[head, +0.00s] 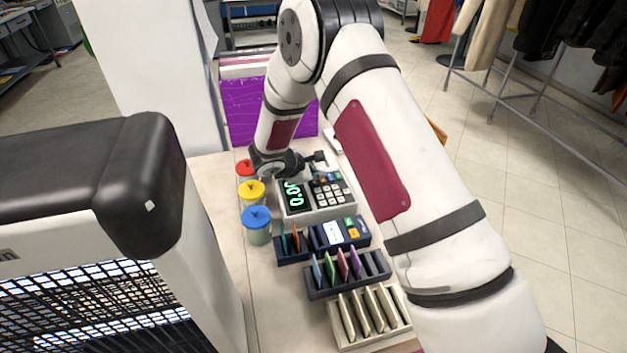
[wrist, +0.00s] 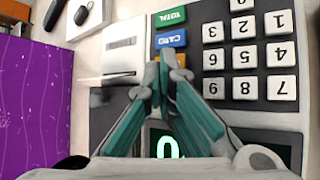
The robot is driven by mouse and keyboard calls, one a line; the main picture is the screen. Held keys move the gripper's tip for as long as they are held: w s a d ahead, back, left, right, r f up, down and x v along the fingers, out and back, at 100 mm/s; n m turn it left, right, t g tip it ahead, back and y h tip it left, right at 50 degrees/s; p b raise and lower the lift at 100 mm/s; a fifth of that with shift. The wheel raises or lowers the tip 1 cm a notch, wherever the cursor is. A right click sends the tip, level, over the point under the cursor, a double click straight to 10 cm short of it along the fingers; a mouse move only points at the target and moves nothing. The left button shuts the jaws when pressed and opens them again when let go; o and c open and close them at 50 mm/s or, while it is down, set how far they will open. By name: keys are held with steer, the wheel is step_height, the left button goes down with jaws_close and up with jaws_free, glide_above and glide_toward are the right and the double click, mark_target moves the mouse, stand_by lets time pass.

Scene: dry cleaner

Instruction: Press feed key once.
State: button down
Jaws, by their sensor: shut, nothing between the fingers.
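The cash register (head: 320,212) stands on the counter, with a lit green display (head: 293,195) and white number keys (head: 333,192). In the wrist view a green TOTAL key (wrist: 171,17), a blue CARD key (wrist: 171,38) and an orange key (wrist: 181,50) form a column beside the number keys (wrist: 243,56). The orange key is partly hidden by my fingertips, and I cannot read its label. My gripper (wrist: 167,65) is shut and empty, its tips over the orange key's edge. I cannot tell whether they touch it. In the head view my gripper (head: 318,158) is above the register's far side.
Red (head: 245,168), yellow (head: 252,190) and blue-lidded (head: 257,222) jars line the counter's left side. A purple panel (wrist: 35,105) lies at the wrist view's left.

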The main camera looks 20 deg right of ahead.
mark_target(315, 182)
stand_by(0.3)
steer(key=shift+r, duration=0.8)
steer(key=shift+r+p, duration=0.75)
steer(key=shift+r, duration=1.75)
